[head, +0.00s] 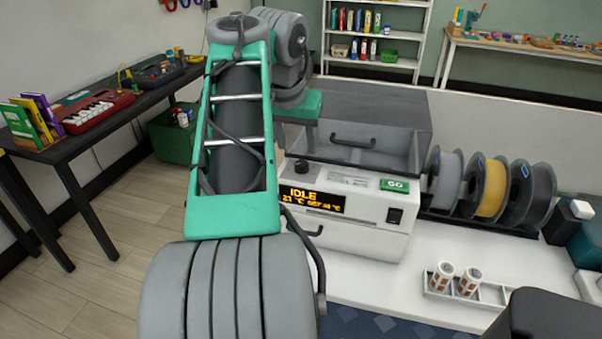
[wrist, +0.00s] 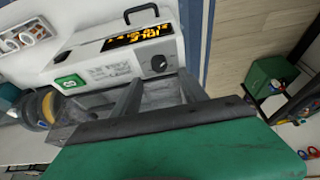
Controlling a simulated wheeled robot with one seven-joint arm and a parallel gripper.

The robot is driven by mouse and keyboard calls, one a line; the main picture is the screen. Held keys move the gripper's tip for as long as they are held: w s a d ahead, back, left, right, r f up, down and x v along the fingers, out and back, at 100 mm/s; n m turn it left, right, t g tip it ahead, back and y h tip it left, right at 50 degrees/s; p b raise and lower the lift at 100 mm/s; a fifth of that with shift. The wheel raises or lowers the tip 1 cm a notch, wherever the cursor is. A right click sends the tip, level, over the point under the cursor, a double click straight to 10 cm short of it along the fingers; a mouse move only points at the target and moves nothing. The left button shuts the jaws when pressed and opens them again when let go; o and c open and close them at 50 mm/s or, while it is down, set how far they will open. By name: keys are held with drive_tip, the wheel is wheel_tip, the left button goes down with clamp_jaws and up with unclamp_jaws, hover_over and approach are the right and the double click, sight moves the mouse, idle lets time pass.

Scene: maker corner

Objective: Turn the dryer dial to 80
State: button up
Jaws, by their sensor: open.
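The filament dryer (head: 357,228) is a white box with a dark see-through lid on the bench. Its black dial (head: 301,167) sits on the panel above the amber display (head: 312,199), which reads IDLE; the smaller digits are too blurred to read surely. In the wrist view, the dial (wrist: 158,63) shows clear, beside the display (wrist: 138,35), picture turned over. My gripper (wrist: 161,78) is open and empty, its two grey fingers reaching toward the dial, one on each side in the picture. Contact with the dial cannot be told.
The green GO button (head: 394,185) and a black switch (head: 394,215) are on the dryer front. Filament spools (head: 490,188) stand to the right. A tray (head: 438,287) with two patterned cylinders lies on the bench in front.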

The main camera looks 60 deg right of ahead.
sight(301, 163)
drive_tip(key=b+x, duration=0.3)
drive_tip(key=x, duration=0.4)
drive_tip(key=shift+d+f+b, duration=0.2)
drive_tip(key=shift+b, duration=0.1)
